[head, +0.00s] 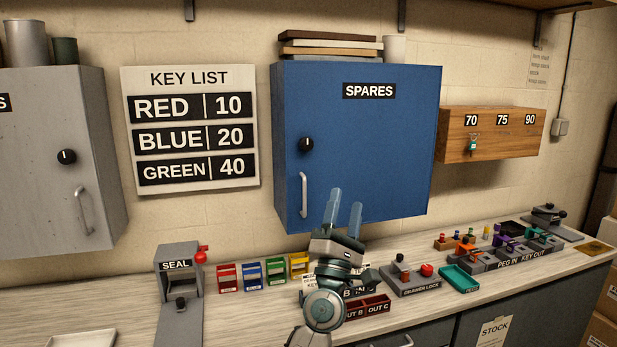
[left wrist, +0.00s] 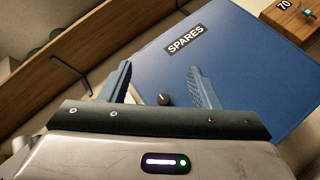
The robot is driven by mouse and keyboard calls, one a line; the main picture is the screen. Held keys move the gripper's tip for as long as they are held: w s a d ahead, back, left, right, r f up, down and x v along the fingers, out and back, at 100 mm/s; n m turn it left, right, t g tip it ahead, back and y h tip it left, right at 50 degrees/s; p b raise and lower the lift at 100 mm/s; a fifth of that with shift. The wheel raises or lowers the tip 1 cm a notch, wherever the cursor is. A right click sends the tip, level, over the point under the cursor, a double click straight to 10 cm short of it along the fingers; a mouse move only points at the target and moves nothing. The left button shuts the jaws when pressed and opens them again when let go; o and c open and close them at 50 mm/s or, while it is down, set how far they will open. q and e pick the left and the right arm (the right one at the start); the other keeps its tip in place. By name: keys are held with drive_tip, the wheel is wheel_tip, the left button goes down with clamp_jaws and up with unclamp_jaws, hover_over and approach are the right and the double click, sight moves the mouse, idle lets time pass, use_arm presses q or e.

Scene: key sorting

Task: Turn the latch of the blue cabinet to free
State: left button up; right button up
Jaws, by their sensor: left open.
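The blue cabinet (head: 375,140) hangs on the wall with its door closed and a SPARES label. Its latch (head: 307,144) is a round black knob with a light mark, on the left part of the door. A silver handle (head: 304,195) is below it. My left gripper (head: 346,205) is open and empty, in front of the cabinet's lower part, below and right of the latch. In the left wrist view the latch (left wrist: 165,99) shows between the two blue fingers (left wrist: 160,85), apart from them. My right gripper is not in view.
A grey cabinet (head: 50,150) with a similar knob hangs at the left, past the key list board (head: 190,130). A wooden key box (head: 490,135) hangs at the right. The counter below holds a seal press (head: 178,290), coloured bins and several small fixtures. The air before the blue door looks clear.

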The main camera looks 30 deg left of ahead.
use_arm(q)
drive_tip(key=w+a+r+n+g+y, duration=0.25)
drive_tip(key=a+n+g+y, duration=0.3)
drive_tip(key=n, duration=0.45)
drive_tip(key=w+a+r+n+g+y, duration=0.2)
drive_tip(key=a+r+n+g+y, duration=0.2)
drive_tip(key=n+g+y, duration=0.45)
drive_tip(key=n+g+h, duration=0.1)
drive_tip(key=n+h, duration=0.6)
approach(307, 144)
drive_tip(key=shift+m, duration=0.25)
drive_tip(key=p+x, duration=0.3)
drive_tip(key=x, duration=0.4)
drive_tip(key=shift+w+a+r, duration=0.1)
drive_tip(key=shift+w+a, duration=0.5)
drive_tip(key=shift+a, duration=0.05)
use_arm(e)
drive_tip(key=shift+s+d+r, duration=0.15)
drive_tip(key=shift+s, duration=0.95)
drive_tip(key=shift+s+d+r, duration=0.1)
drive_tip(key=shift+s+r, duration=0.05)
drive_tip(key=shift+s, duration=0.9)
use_arm(q)
drive_tip(key=c, duration=1)
